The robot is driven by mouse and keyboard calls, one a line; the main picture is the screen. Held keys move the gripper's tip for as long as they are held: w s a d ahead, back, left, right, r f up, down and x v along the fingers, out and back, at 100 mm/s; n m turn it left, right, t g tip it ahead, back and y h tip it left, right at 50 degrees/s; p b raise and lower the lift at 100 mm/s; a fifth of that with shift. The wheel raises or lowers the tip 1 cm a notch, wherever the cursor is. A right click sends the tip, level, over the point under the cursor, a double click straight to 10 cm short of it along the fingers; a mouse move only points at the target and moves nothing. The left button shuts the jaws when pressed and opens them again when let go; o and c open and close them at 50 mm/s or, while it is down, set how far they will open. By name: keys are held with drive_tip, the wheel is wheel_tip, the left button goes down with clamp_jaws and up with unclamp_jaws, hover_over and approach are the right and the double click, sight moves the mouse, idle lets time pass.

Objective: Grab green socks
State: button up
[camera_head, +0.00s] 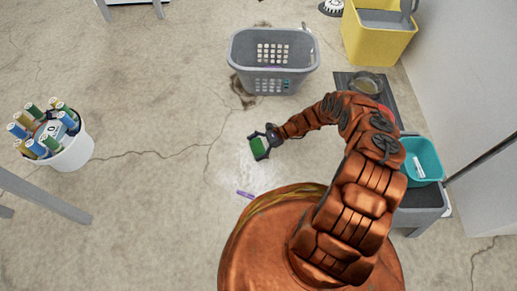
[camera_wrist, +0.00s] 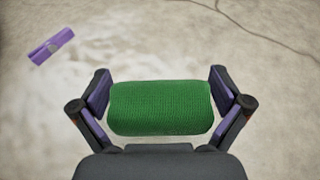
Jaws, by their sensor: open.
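The green socks (camera_wrist: 160,108) are a rolled green knitted bundle in the wrist view, lying across the space between my gripper's fingers. They also show in the head view as a small green shape (camera_head: 258,149) on the concrete floor. My gripper (camera_head: 263,145) is at the socks, with one dark finger on each side. In the wrist view my gripper (camera_wrist: 162,105) is open, with purple pads close to the two ends of the bundle. I cannot tell whether the pads touch it.
A purple object (camera_wrist: 52,46) lies on the floor near the socks. A grey laundry basket (camera_head: 271,82) stands beyond my gripper. A white bucket of rolled items (camera_head: 72,152) is at left. A yellow bin (camera_head: 376,42) and a teal tub (camera_head: 422,160) stand at right.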

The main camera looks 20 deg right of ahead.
drive_tip(key=shift+c, duration=0.4)
drive_tip(key=c, duration=0.8)
drive_tip(key=shift+o, duration=0.2)
drive_tip(key=shift+r, duration=0.15)
